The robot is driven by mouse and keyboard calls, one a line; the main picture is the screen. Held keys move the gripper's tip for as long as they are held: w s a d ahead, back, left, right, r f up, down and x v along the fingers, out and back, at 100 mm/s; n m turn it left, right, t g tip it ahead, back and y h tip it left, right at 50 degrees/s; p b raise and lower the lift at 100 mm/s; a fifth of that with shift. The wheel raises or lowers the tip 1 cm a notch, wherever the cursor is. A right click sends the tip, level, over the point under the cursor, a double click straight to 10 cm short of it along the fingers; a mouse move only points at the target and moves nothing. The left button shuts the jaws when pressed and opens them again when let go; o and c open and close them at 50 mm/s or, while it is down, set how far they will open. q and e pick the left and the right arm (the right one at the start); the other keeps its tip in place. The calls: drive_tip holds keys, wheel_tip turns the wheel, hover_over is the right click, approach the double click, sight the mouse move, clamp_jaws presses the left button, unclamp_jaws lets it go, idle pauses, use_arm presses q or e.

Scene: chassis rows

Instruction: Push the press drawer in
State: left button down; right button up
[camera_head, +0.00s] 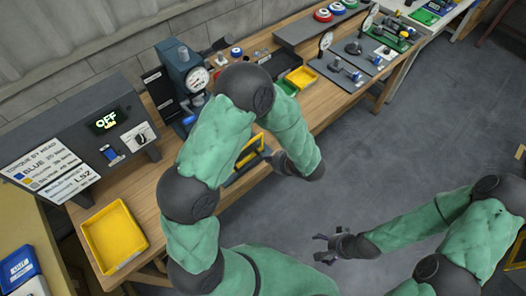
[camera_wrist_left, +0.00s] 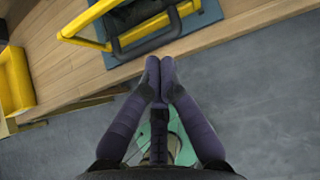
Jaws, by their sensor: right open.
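The press (camera_head: 185,65) is a blue-grey machine with a round white gauge, standing on the wooden bench. The press drawer (camera_head: 257,143) shows as a yellow-edged part near the bench's front edge, partly hidden behind my left arm. In the left wrist view, its yellow frame (camera_wrist_left: 93,18) and dark bar handle lie at the top, over a blue plate. My left gripper (camera_wrist_left: 158,72) has its fingertips together, empty, just in front of the handle with a small visible gap. My right gripper (camera_head: 325,243) is open and empty over the floor, away from the bench.
A yellow tray (camera_head: 113,237) lies at the bench's left end, beside a dark control box (camera_head: 110,130) reading OFF. Small yellow and green bins (camera_head: 300,76) and gauge stands sit farther right. The grey floor (camera_head: 400,150) in front of the bench is clear.

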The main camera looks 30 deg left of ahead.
use_arm(q)
drive_tip(key=b, duration=0.1)
approach(252, 152)
drive_tip(key=x, duration=0.5)
drive_tip(key=shift+a+f, duration=0.15)
drive_tip(key=shift+a, duration=0.1)
drive_tip(key=w+a+b, duration=0.2)
drive_tip(key=a, duration=0.4)
drive_tip(key=w+a+b, duration=0.1)
drive_tip(key=w+a, duration=0.2)
drive_tip(key=a, duration=0.3)
drive_tip(key=w+a+b, duration=0.2)
drive_tip(key=a, duration=0.5)
drive_tip(key=shift+w+b, duration=0.3)
drive_tip(key=shift+w, duration=0.1)
drive_tip(key=shift+w+r, duration=0.1)
drive_tip(key=shift+r, duration=0.1)
